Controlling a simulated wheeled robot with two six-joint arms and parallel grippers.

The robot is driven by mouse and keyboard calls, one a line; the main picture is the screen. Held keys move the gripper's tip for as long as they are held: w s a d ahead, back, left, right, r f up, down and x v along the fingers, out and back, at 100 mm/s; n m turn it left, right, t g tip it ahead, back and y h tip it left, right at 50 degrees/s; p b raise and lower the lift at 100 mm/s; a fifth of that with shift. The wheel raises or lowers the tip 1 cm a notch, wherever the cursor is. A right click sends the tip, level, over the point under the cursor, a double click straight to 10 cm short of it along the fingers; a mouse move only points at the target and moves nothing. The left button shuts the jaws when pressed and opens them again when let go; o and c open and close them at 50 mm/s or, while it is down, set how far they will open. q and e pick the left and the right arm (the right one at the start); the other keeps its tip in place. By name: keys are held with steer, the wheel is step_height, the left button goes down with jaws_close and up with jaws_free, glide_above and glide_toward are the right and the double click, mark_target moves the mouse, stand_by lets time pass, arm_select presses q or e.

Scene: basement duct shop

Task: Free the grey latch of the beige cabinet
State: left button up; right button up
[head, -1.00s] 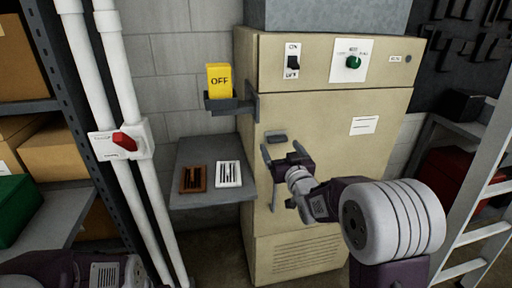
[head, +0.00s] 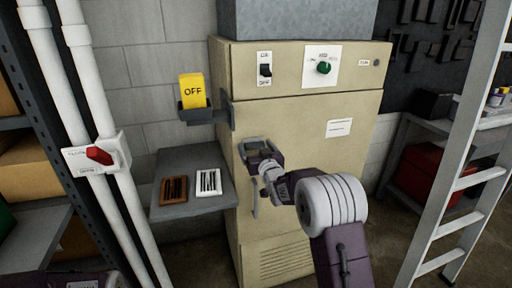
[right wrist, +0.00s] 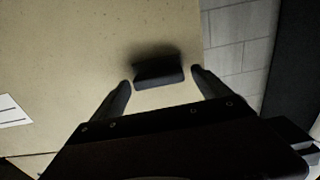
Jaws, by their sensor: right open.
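The beige cabinet (head: 310,130) stands in the middle of the head view. Its grey latch (head: 256,144) is a small block on the left part of the door, partly hidden by my gripper. My right gripper (head: 256,150) is open at the latch. In the right wrist view the latch (right wrist: 158,75) is a dark block against the beige door, between the two fingertips of my right gripper (right wrist: 161,82). Gaps show on both sides of it. My left gripper is not in view; only part of my left arm shows.
A yellow OFF tag (head: 192,91) stands in a bracket at the cabinet's left. Below it a grey shelf (head: 165,208) bears a brown and a white slotted piece. White pipes with a red handle (head: 99,155) stand left; a ladder (head: 455,170) stands right.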

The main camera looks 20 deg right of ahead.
steer(key=c, duration=1.4)
steer(key=shift+o, duration=0.2)
steer(key=shift+f+n+b, duration=0.2)
steer(key=shift+n+b, duration=0.9)
steer(key=shift+b, duration=0.2)
steer(key=n+b, duration=0.4)
steer(key=shift+f+n, duration=0.1)
steer(key=shift+n, duration=0.2)
steer(key=shift+s+a+n+b, duration=0.1)
steer(key=shift+a+n+b, duration=0.05)
steer(key=shift+n+b, duration=5.3)
steer(key=shift+n, duration=0.25)
steer(key=o, duration=1.4)
steer(key=shift+c, duration=0.2)
